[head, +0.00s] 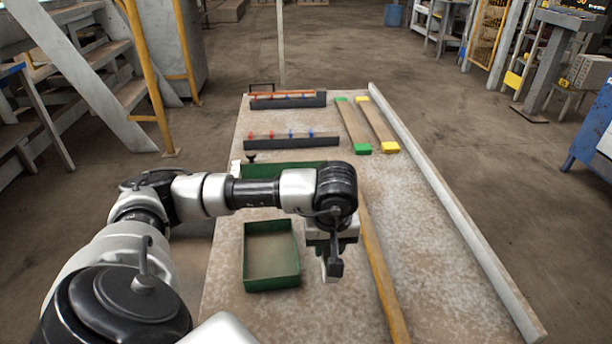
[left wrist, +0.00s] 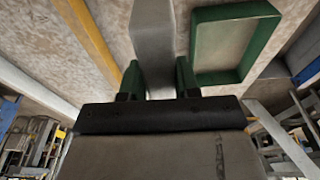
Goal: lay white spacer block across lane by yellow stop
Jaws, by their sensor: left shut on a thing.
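My left gripper (head: 333,268) points down over the table, just right of the front green tray. In the left wrist view its fingers (left wrist: 158,80) are shut on a pale grey-white spacer block (left wrist: 153,45), which extends away from the jaws. In the head view only a small pale part of the block shows beside the fingers (head: 325,268). The lane with yellow ends (head: 377,124) lies farther back on the right, its near yellow stop (head: 391,147) in clear view. A similar lane with green ends (head: 353,126) lies beside it on the left. My right gripper is not in view.
The green tray (head: 247,258) looks empty; another green tray (head: 312,167) is partly behind my arm.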

